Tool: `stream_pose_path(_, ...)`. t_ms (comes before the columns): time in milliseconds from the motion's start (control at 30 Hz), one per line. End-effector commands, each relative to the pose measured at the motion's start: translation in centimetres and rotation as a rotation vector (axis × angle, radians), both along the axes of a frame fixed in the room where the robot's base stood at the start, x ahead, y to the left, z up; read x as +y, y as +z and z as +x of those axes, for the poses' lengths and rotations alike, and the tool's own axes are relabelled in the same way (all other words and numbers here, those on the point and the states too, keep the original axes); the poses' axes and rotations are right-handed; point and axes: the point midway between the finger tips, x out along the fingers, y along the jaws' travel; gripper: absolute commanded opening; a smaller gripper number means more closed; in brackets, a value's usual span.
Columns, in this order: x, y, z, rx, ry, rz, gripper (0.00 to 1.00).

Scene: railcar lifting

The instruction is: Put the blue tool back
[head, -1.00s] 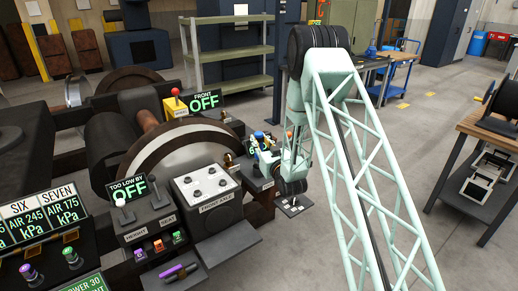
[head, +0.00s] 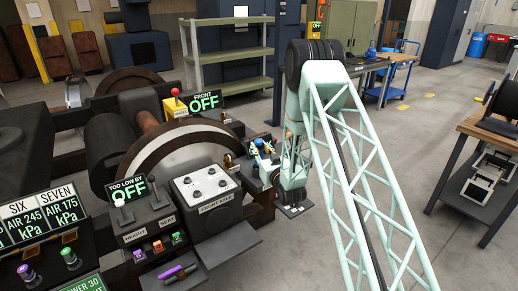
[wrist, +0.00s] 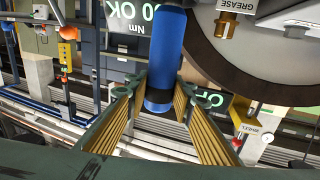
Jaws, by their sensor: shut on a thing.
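The blue tool (wrist: 167,50) is a blue cylinder with a black band near its lower end. In the wrist view it stands between the two ribbed fingers of my gripper (wrist: 157,100), which is shut on it. In the head view my gripper (head: 268,165) is small and partly hidden by my arm, just right of the FRONT AXLE panel. Its fingers and the tool's full shape are hard to make out there.
A dark display (wrist: 125,15) reading "OK" and "Nm" is behind the tool. A big wheel (wrist: 265,50) with a GREASE fitting (wrist: 228,22) is close at right. The FRONT AXLE panel (head: 206,190) stands left of my gripper. Open floor (head: 310,245) lies at right.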

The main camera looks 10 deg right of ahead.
Motion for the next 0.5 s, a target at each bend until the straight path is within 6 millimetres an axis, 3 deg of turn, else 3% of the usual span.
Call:
stream_pose_path(233,0.0,-0.23,0.02,-0.001,0.0,0.0,0.1)
stream_pose_path(267,0.0,-0.27,0.0,0.0,0.0,0.0,0.25)
stream_pose_path(300,0.0,-0.27,-0.01,0.0,0.0,0.0,0.28)
stream_pose_path(400,0.0,-0.27,-0.01,0.0,0.0,0.0,0.36)
stream_pose_path(500,0.0,-0.27,-0.01,0.0,0.0,0.0,0.36)
